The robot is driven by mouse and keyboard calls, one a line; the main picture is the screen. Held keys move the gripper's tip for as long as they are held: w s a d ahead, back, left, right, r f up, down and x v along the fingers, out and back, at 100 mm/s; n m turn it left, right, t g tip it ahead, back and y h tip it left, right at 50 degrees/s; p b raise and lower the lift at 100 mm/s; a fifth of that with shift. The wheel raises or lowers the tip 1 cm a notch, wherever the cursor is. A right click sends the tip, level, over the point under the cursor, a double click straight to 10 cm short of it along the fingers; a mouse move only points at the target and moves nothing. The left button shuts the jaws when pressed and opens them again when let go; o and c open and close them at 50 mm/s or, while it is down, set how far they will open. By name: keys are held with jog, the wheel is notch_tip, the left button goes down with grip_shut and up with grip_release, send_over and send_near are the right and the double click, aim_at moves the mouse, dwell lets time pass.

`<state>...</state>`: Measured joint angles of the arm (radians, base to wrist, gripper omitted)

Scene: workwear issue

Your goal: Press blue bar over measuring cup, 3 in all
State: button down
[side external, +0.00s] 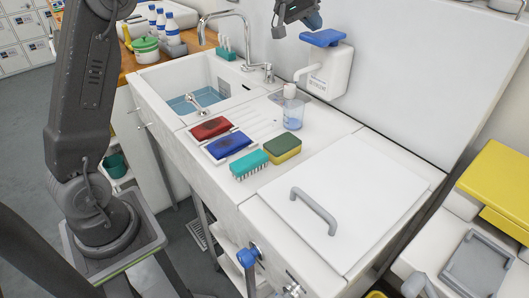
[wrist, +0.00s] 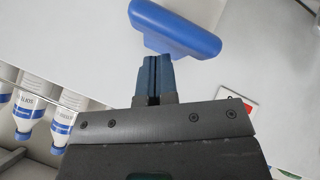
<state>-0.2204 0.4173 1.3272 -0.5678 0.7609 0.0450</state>
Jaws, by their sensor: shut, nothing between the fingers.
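The blue bar (side external: 323,38) sits on top of a white wall dispenser (side external: 331,72). In the wrist view the blue bar (wrist: 176,27) lies just beyond my fingertips. My gripper (side external: 314,21) is above the bar in the side view, shut and empty. Its closed blue-grey fingers (wrist: 152,72) show in the wrist view; whether they touch the bar is unclear. A clear vessel (side external: 292,119) with bluish contents, apparently the measuring cup, stands on the counter below and left of the dispenser. A white part shows at its top.
Red and blue brushes (side external: 211,128), a teal brush (side external: 249,163) and a sponge (side external: 283,148) lie on the counter. The sink (side external: 200,92) and tap (side external: 238,30) are to the left. A white lid (side external: 345,195) covers the right side. Bottles (wrist: 32,112) show in the wrist view.

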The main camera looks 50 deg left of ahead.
jog(key=shift+r, duration=0.1)
jog(key=shift+r, duration=2.9)
jog(key=shift+s+d+r, duration=0.15)
jog(key=shift+s, duration=0.1)
jog(key=s+d+f+m+g+y, duration=0.1)
jog(key=s+d+f+m, duration=0.15)
jog(key=s, duration=0.85)
jog(key=s+d+f+m+g+y, duration=0.1)
jog(key=s+d, duration=0.3)
jog(key=s, duration=0.6)
jog(key=s+f+m, duration=0.1)
jog(key=s+f, duration=0.4)
jog(key=s, duration=0.3)
jog(key=s+f+m+g+y, duration=0.1)
jog(key=s+f, duration=0.5)
jog(key=s, duration=0.3)
jog(key=shift+s+d+f, duration=0.25)
jog(key=shift+s+d, duration=0.05)
jog(key=shift+d, duration=0.05)
